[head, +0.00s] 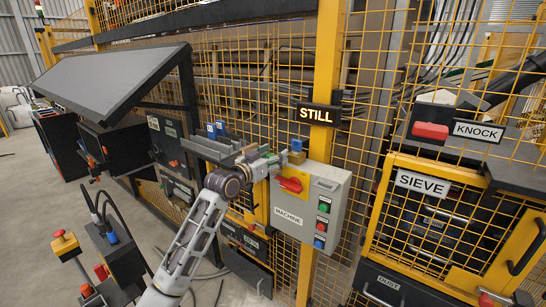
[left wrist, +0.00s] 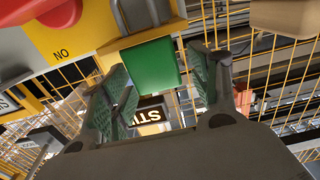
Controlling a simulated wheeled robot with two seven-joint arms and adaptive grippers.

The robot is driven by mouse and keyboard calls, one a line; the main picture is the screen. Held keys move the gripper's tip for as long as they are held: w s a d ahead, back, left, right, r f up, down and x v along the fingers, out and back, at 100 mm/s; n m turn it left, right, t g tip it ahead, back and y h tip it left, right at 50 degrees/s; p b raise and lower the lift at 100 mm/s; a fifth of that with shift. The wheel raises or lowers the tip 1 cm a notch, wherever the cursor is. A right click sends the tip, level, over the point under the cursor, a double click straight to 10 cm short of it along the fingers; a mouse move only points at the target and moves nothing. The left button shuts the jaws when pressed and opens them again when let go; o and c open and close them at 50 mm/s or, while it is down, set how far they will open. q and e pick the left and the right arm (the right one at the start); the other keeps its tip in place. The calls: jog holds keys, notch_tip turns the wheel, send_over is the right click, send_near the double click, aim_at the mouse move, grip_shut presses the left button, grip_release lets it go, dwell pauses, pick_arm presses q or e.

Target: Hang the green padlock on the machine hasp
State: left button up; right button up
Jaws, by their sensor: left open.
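The machine box (head: 312,205) is a grey cabinet on the fence post, with a red switch handle (head: 291,184) on a yellow plate (head: 300,173). My left gripper (head: 272,163) is at the box's upper left, close to the switch. In the left wrist view, the green padlock (left wrist: 150,66) lies between the open fingers of my left gripper (left wrist: 158,70). A grey shackle-like part (left wrist: 140,13) runs from it towards the yellow plate (left wrist: 85,30). Whether it passes through the hasp cannot be told. My right gripper is not in view.
Blue padlock-like pieces (head: 216,129) stand by a grey ledge (head: 215,150) left of the gripper. A blue piece (head: 297,145) is just above the box. Yellow mesh fence backs the area. A STILL sign (head: 318,115) hangs above. An emergency-stop post (head: 65,245) stands lower left.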

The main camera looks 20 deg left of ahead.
pick_arm(q)
jog(key=v, duration=1.2)
dwell(0.6)
dwell(1.0)
